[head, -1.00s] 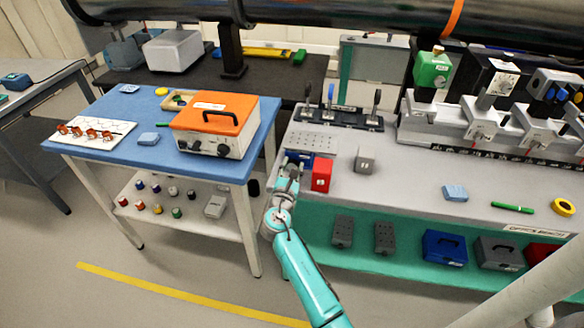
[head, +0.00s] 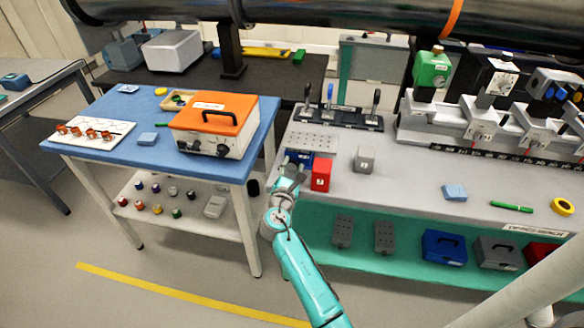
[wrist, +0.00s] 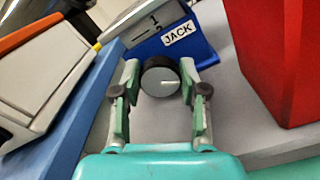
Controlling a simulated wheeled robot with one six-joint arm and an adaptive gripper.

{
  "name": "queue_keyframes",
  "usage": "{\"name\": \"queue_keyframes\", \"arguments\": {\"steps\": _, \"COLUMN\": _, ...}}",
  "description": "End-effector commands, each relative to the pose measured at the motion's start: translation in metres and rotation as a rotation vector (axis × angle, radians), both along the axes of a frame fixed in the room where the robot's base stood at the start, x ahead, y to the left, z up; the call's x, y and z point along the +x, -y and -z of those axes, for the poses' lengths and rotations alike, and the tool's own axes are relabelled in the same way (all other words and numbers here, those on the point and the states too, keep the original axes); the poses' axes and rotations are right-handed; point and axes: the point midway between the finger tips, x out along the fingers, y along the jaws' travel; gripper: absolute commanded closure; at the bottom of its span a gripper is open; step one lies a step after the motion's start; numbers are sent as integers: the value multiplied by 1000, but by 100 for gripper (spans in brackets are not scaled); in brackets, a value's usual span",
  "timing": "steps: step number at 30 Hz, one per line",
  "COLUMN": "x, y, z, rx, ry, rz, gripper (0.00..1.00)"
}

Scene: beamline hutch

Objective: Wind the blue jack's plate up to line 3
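The blue jack (wrist: 170,42) has a "JACK" label and a grey scale face with a 1 and a partly hidden 2 in the wrist view. It also shows at the bench's left end in the head view (head: 307,157), largely behind my gripper. Its round knob (wrist: 160,77) is dark with a silver face and a white pointer line aimed roughly right. My gripper (wrist: 160,79) has one fingertip on each side of the knob, apparently touching it. It also shows in the head view (head: 292,167). The plate's height against line 3 cannot be read.
A red block (head: 321,175) stands close right of the jack, and a grey block (head: 364,158) beyond it. The blue table (head: 105,145) with an orange-topped box (head: 213,125) is at left. The bench's (head: 410,185) middle front is mostly clear.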

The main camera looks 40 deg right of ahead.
Motion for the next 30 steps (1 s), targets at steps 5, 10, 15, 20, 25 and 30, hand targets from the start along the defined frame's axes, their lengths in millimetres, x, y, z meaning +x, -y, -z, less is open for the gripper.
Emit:
{"name": "queue_keyframes", "arguments": {"steps": 5, "x": 0, "y": 0, "z": 0, "rx": 0, "ry": 0, "rz": 0, "gripper": 33}}
{"name": "queue_keyframes", "arguments": {"steps": 10, "x": 0, "y": 0, "z": 0, "rx": -1, "ry": -1, "rz": 0, "gripper": 33}}
{"name": "queue_keyframes", "arguments": {"steps": 15, "x": -5, "y": -7, "z": 1, "rx": 0, "ry": -1, "rz": -1, "gripper": 33}}
{"name": "queue_keyframes", "arguments": {"steps": 20, "x": -20, "y": -28, "z": 1, "rx": 0, "ry": -2, "rz": -4, "gripper": 33}}
{"name": "queue_keyframes", "arguments": {"steps": 25, "x": -42, "y": -55, "z": 1, "rx": 0, "ry": -2, "rz": -4, "gripper": 33}}
{"name": "queue_keyframes", "arguments": {"steps": 30, "x": -60, "y": -78, "z": 1, "rx": 0, "ry": -1, "rz": -3, "gripper": 33}}
